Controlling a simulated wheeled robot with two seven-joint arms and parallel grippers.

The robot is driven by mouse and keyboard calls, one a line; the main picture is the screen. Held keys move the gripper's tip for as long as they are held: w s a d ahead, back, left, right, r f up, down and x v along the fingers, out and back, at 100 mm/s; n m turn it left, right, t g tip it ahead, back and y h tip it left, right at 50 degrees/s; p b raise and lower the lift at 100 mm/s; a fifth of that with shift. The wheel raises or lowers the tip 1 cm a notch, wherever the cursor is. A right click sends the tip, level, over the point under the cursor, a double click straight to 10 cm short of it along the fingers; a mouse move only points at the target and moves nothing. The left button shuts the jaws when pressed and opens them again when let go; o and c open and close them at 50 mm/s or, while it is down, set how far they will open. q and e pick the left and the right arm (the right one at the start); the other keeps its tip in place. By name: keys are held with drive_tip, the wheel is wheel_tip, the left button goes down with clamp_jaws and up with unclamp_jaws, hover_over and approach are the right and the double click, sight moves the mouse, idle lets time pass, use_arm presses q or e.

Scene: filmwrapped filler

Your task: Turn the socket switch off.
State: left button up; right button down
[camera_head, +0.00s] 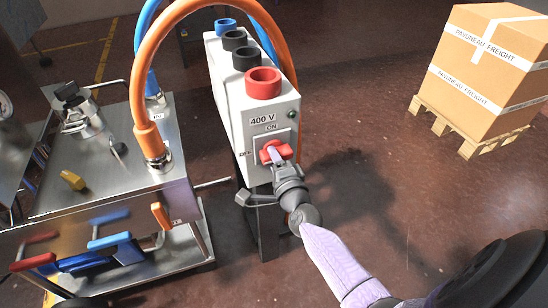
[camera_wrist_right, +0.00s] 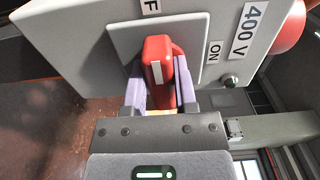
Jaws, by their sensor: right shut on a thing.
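The socket switch is a red rotary knob (camera_head: 281,152) on the front of a light grey 400 V socket box (camera_head: 226,92). An ON label is above it and an OFF label to its left. My right gripper (camera_head: 272,154) is at the knob. In the right wrist view, the purple fingers of the gripper (camera_wrist_right: 160,88) stand on both sides of the red knob (camera_wrist_right: 157,56), shut on it. The knob's handle lies roughly sideways in the head view, and its white mark shows in the wrist view. The fingers hide part of the knob. My left gripper is not in view.
A steel cart (camera_head: 105,182) with orange and blue hoses (camera_head: 146,80) stands left of the box. Red, black and blue sockets (camera_head: 263,83) line the box top. A carton (camera_head: 490,65) on a pallet (camera_head: 440,123) is at the right. The floor between is clear.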

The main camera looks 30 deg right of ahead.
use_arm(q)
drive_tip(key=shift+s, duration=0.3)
use_arm(e)
drive_tip(key=shift+f, duration=0.1)
drive_tip(key=shift+c, duration=2)
unclamp_jaws()
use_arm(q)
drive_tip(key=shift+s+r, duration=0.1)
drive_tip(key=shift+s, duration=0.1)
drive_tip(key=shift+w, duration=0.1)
